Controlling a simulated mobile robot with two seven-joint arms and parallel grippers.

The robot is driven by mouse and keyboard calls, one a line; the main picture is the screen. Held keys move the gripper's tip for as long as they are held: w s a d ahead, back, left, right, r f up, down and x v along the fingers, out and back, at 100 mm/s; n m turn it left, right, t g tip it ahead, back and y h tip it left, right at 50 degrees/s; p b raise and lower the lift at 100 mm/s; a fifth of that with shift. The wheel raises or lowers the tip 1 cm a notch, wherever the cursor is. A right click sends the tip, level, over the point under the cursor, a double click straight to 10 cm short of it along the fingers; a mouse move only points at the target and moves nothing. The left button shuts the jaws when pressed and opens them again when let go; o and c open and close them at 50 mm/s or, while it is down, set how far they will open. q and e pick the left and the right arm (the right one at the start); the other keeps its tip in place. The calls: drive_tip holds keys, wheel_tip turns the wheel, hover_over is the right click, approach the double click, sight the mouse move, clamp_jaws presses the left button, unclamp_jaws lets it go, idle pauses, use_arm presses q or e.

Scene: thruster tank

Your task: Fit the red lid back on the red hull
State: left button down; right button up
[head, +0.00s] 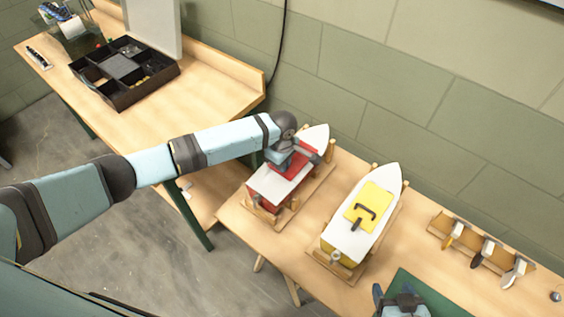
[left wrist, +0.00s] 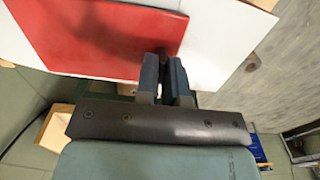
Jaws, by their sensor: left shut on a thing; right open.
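The red hull (head: 266,202) with its white deck stands on a wooden cradle, left of the yellow boat. The red lid (head: 297,163) is over the deck, partly hidden by my left gripper (head: 291,160). In the left wrist view the red lid (left wrist: 95,38) has white deck on both sides of it. There my left gripper (left wrist: 165,78) is shut on the lid's dark handle (left wrist: 175,38). I cannot tell whether the lid sits flush in the opening. My right gripper (head: 392,298) is open at the bottom edge, over the green mat (head: 435,298).
A yellow boat (head: 345,240) with a yellow lid (head: 370,207) stands close on the right. A wooden rack (head: 468,245) with several small tools is further right. A black compartment tray (head: 125,95) lies on the left bench. The wall runs behind the table.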

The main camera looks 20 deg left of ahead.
use_arm(q)
drive_tip(key=shift+f+p, duration=0.1)
drive_tip(key=shift+p, duration=0.2)
drive_tip(key=c, duration=1.1)
unclamp_jaws()
drive_tip(key=shift+c, duration=0.2)
drive_tip(key=shift+r, duration=4)
